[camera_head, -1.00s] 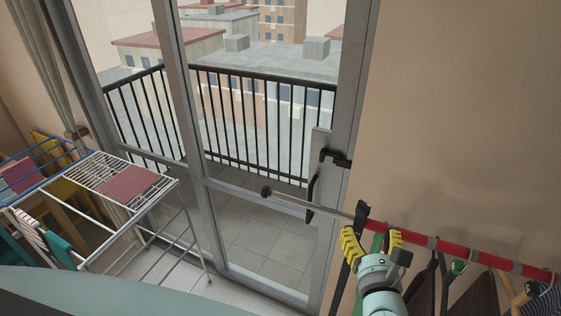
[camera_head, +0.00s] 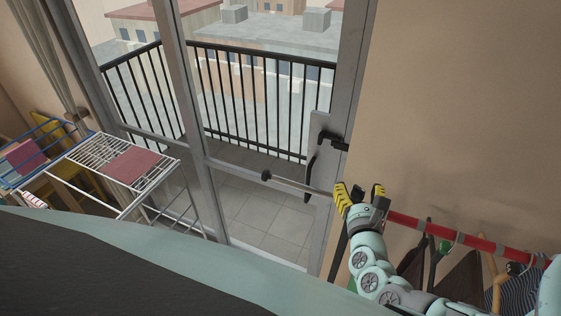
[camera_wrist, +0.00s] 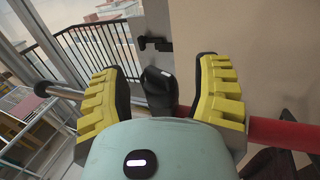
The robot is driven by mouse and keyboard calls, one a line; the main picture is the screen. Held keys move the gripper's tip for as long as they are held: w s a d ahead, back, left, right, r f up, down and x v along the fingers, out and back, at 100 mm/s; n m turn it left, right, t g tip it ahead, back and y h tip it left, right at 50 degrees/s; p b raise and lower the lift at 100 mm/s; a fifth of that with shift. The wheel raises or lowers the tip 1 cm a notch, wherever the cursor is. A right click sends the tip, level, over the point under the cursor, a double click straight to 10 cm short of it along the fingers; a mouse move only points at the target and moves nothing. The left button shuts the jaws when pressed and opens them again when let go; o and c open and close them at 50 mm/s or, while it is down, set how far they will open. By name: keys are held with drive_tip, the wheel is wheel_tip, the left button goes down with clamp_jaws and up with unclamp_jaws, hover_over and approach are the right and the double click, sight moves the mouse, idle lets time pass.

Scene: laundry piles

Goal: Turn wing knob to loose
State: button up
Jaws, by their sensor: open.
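The wing knob (camera_wrist: 158,88) is a black upright piece at the joint of the garment rail. In the wrist view it stands between the two yellow ribbed fingers of my gripper (camera_wrist: 160,72), which are spread apart. A gap shows on both sides of the knob, wider on the right, so neither finger visibly touches it. In the head view my gripper (camera_head: 360,192) is over the rail joint and hides the knob. The rail has a red section (camera_head: 455,237) to the right and a thin metal rod (camera_head: 300,186) with a dark end to the left.
Hangers with clothes (camera_head: 425,265) hang from the red section. A glass balcony door with a dark handle (camera_head: 312,175) is just left of my gripper. A white drying rack (camera_head: 95,160) stands at the far left. The beige wall (camera_head: 460,110) is behind the rail.

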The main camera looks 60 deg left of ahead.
drive_tip(key=shift+c, duration=0.3)
clamp_jaws()
idle(0.4)
